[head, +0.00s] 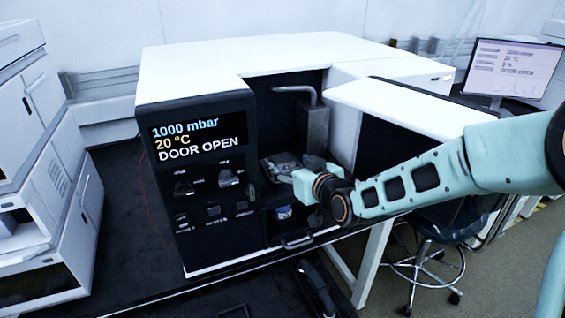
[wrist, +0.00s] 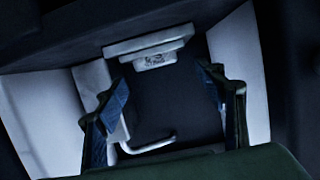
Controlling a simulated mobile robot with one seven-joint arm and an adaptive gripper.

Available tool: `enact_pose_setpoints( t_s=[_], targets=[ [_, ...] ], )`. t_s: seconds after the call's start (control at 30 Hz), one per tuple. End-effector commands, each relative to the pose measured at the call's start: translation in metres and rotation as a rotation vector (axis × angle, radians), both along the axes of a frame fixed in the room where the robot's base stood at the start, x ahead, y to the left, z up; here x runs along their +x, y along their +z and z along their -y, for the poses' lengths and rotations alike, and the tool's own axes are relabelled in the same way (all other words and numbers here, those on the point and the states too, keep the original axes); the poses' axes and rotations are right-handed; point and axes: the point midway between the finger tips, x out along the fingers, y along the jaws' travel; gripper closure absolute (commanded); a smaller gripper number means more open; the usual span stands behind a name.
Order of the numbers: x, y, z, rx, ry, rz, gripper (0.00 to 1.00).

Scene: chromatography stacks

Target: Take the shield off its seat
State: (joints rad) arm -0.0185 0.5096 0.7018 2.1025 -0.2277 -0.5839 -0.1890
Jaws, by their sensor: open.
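The instrument (head: 200,72) has an open bay, and my arm reaches into it from the right. My gripper (wrist: 165,95) is open, with a blue-padded finger on each side of the wrist view and no object clearly held between them. A pale grey plate with a small marked block under it (wrist: 155,58) lies beyond the fingertips, near the top middle; it may be the shield, but I cannot tell for sure. In the head view my gripper covers part of the bay, so the shield and its seat cannot be made out there.
A grey upright housing with a bent pipe (head: 315,120) stands at the back of the bay. The display panel (head: 187,131) reads DOOR OPEN. A stool (head: 437,250) stands at the right.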

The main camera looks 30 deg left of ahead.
Motion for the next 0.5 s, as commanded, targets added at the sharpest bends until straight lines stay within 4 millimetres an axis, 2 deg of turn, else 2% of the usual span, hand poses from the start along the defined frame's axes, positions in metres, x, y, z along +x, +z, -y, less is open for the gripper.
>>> enact_pose_setpoints(
  t_s=[0.3, 0.5],
  targets=[
    [0.025, -0.011, -0.028, 0.000, 0.002, 0.000, 0.36],
    [0.029, -0.013, -0.032, -0.001, 0.000, -0.001, 0.36]
  ],
)
